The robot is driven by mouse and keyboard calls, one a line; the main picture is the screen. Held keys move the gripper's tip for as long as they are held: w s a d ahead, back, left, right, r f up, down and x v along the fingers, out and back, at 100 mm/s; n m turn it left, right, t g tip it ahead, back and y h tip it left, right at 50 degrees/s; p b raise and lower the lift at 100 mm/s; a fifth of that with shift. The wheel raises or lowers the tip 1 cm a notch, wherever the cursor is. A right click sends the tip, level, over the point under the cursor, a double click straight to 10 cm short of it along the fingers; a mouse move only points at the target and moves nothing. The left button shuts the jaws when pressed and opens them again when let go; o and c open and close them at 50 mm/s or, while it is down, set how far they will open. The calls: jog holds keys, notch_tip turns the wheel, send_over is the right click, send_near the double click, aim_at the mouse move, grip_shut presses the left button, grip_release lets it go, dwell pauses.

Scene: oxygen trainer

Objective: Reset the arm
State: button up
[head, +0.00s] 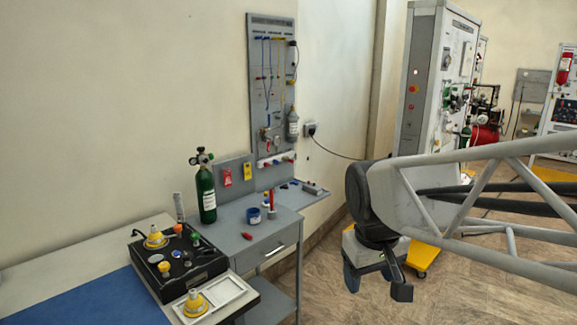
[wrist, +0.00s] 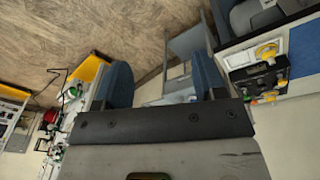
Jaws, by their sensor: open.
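My gripper (head: 378,280) hangs in the right half of the head view, at the end of my lattice arm. It is over the floor, to the right of the grey workbench and apart from it. In the wrist view my gripper (wrist: 163,88) shows two blue fingers spread wide, with nothing between them. The wrist picture is turned, with the floor at the top and the benches at the right.
A green oxygen cylinder (head: 206,190) stands on the grey bench (head: 236,232). A black trainer box (head: 178,262) and a white tray (head: 216,297) are on the nearer table. A tall panel (head: 270,80) is on the wall. Equipment cabinets (head: 425,85) stand behind my arm.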

jog(key=s+d+f+m, duration=0.1)
jog(key=s+d+f, duration=0.1)
jog(key=s, duration=0.3)
jog(key=s+d+f+m, duration=0.2)
jog(key=s, duration=0.3)
jog(key=shift+s+t, duration=0.3)
jog(key=shift+t, duration=0.1)
jog(key=shift+d, duration=0.1)
dwell(1.3)
